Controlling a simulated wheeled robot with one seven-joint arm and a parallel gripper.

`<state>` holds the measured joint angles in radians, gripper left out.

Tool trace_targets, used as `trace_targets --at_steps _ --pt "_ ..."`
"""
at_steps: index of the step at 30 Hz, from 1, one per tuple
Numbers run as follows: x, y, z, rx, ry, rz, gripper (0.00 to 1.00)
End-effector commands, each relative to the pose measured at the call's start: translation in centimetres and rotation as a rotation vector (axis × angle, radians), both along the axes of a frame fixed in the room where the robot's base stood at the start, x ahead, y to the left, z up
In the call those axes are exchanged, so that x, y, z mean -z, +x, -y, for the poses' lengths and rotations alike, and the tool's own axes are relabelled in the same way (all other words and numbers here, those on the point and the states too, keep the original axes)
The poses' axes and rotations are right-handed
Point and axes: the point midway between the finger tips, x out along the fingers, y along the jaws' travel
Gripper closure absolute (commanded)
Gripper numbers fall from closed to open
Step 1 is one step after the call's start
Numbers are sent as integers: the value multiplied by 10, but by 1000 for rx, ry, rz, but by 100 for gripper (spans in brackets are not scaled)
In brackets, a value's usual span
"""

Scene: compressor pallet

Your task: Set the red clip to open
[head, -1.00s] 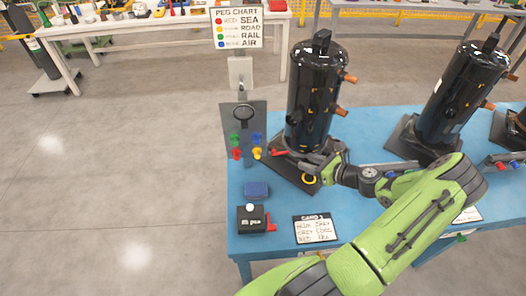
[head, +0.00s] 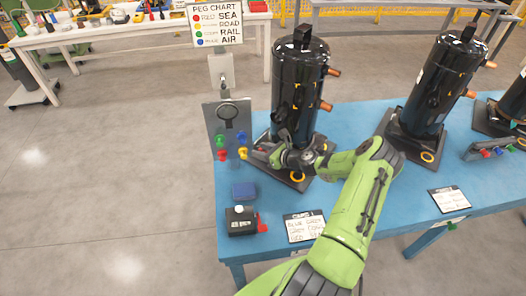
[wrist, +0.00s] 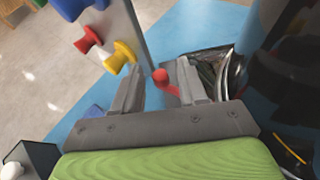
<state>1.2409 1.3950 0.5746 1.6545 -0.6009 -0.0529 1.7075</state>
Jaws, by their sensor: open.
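The red clip (wrist: 161,77) shows in the wrist view as a small red lever with a rounded end, between the two fingers. My gripper (wrist: 160,70) is open around it, with a gap visible on the left finger's side; I cannot tell whether the right finger touches it. In the head view my gripper (head: 270,153) is low at the left front of the nearest black compressor (head: 299,92), beside its base. There my gripper mostly hides the clip. The clip's exact setting cannot be told.
A peg board (head: 228,120) with red, green, blue and yellow pegs stands close left of my gripper. A blue block (head: 244,190), a black box (head: 241,221) with a red lever and a card (head: 304,226) lie on the blue table (head: 340,195). More compressors stand right.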

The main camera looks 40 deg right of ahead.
Motion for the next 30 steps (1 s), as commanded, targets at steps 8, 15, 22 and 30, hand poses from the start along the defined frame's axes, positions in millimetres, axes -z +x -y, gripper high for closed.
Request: trace_targets --at_steps 8,15,22,30 --pt "0 0 0 0 0 0 87" --pt "0 -1 0 -4 -1 0 100" --pt "2 -7 2 -143 -4 4 100" --pt "1 -17 3 -335 -2 4 100"
